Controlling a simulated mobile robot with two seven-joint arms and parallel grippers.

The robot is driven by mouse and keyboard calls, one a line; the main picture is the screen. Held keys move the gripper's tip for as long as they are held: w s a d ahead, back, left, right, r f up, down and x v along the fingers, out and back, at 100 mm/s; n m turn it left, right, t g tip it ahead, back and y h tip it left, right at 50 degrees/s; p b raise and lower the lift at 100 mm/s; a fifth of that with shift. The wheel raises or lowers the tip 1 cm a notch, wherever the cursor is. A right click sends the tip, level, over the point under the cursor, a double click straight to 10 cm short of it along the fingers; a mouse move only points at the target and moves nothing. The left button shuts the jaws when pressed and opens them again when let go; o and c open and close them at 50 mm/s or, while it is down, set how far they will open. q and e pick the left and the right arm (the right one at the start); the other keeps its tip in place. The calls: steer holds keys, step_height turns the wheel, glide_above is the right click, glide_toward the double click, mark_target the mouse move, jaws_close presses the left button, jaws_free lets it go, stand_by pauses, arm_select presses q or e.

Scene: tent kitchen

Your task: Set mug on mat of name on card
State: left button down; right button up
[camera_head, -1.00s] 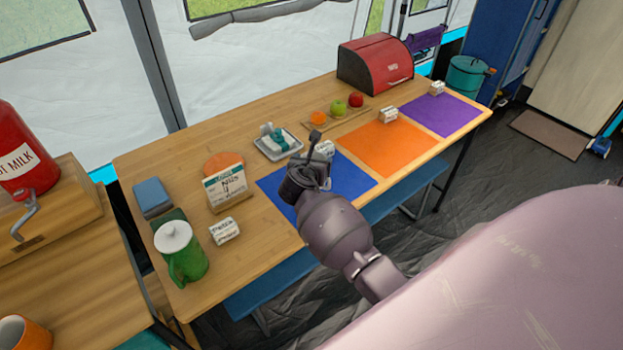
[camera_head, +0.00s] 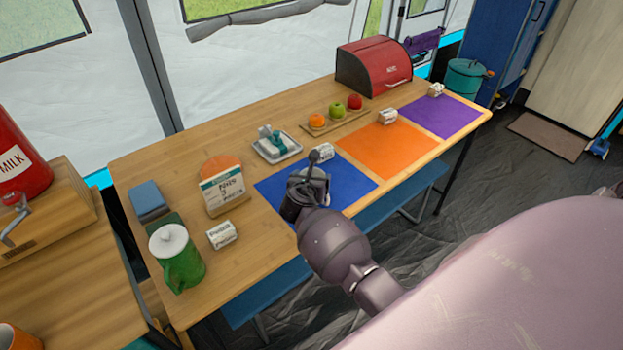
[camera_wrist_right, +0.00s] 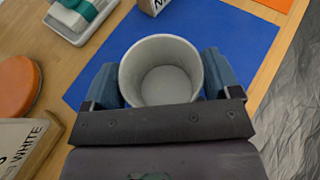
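My right gripper (camera_head: 303,192) is over the left part of the blue mat (camera_head: 342,182) in the head view. In the right wrist view its fingers (camera_wrist_right: 163,88) press on both sides of a grey mug (camera_wrist_right: 162,70), with the mug's open top facing the camera. Blue mat shows around the mug; I cannot tell whether its base touches the mat. A standing card (camera_head: 224,190) with a green header and handwriting too small to read is left of the blue mat. An orange mat (camera_head: 388,148) and a purple mat (camera_head: 442,115) lie further right. My left gripper is not in view.
A butter dish (camera_head: 277,147), a fruit board (camera_head: 338,122) and a red bread box (camera_head: 374,66) line the back.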

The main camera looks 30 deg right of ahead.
steer(key=o, duration=0.3)
steer(key=shift+r, duration=0.2)
steer(key=p+v, duration=0.2)
steer(key=v, duration=1)
steer(key=s+f+m+y, duration=0.6)
steer(key=s+f+m, duration=0.2)
steer(key=s+m, duration=0.3)
steer(key=s+a+r+m+t+y, duration=0.1)
steer(key=s+m+t+y, duration=0.1)
steer(key=s+m, duration=0.9)
steer(key=shift+s+m+y, duration=0.15)
steer(key=shift+m+y, duration=0.65)
steer(key=shift+m, duration=1.2)
